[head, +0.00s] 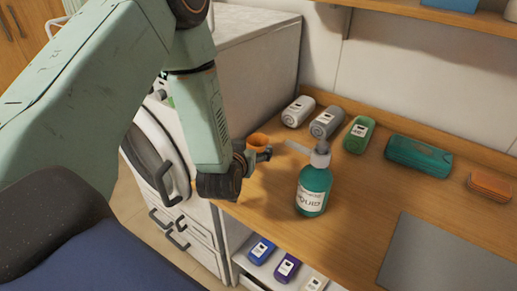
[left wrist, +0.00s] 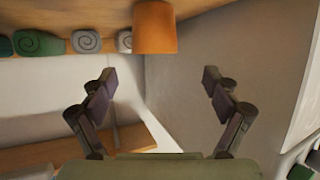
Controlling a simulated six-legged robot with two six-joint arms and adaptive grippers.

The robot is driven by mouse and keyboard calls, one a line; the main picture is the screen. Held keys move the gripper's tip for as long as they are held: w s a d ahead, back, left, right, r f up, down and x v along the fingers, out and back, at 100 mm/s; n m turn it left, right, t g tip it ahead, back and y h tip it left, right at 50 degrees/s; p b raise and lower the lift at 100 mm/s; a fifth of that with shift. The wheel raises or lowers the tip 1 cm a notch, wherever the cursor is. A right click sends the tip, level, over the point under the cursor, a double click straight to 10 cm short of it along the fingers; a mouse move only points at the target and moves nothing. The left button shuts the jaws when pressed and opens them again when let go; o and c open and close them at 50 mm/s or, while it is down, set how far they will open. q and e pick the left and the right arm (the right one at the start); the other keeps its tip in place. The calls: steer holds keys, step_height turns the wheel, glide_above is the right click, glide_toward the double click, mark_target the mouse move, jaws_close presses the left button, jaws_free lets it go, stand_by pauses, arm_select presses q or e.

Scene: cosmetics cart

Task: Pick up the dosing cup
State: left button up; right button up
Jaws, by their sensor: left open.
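The dosing cup is a small orange cup (head: 258,141) at the left end of the wooden counter in the head view. Its lower part is hidden by my left gripper (head: 261,156). My right gripper is not in view.
A teal pump bottle (head: 313,187) stands on the counter (head: 345,235) right of the gripper. Rolled towels (head: 326,122), a teal case (head: 418,155) and an orange block (head: 490,186) line the back. A grey mat (head: 445,262) lies front right. A white machine (head: 255,75) stands behind my arm.

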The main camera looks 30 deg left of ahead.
mark_target(260, 140)
arm_select(q)
steer(key=w+f, duration=0.1)
steer(key=w, duration=0.1)
steer(key=w+f, duration=0.1)
steer(key=shift+w+a, duration=0.15)
steer(key=shift+w, duration=0.2)
steer(key=shift+x, duration=1.15)
steer(key=shift+w+a+f, duration=0.1)
steer(key=shift+f, duration=0.05)
steer(key=shift+s, duration=0.2)
steer(key=c, duration=0.5)
steer(key=shift+w, duration=0.1)
steer(key=c, duration=0.5)
